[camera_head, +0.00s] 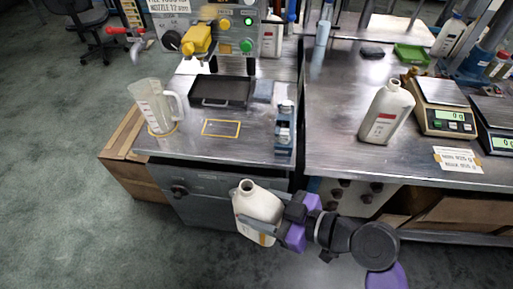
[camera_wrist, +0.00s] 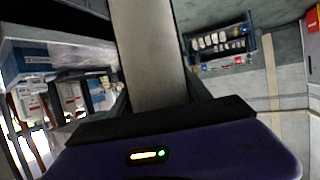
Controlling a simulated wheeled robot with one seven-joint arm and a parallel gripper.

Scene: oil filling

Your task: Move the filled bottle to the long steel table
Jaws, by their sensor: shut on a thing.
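A white, open-topped bottle (camera_head: 257,203) is in my gripper (camera_head: 262,221), in the air in front of the tables' front edges and below their tops. It looks slightly tilted; its fill level cannot be seen. My gripper is shut on the bottle's body from the right. In the wrist view, the bottle (camera_wrist: 145,50) is a plain beige-grey band between the dark fingers. The long steel table (camera_head: 335,150) is at the right, its front part largely bare.
On the long table, another white bottle with a red label (camera_head: 387,112) stands beside a scale (camera_head: 443,107). A paper sign (camera_head: 458,160) lies near its front edge. On the left bench are a clear jug (camera_head: 153,105), a dark tray (camera_head: 221,91) and a yellow outlined rectangle (camera_head: 221,128).

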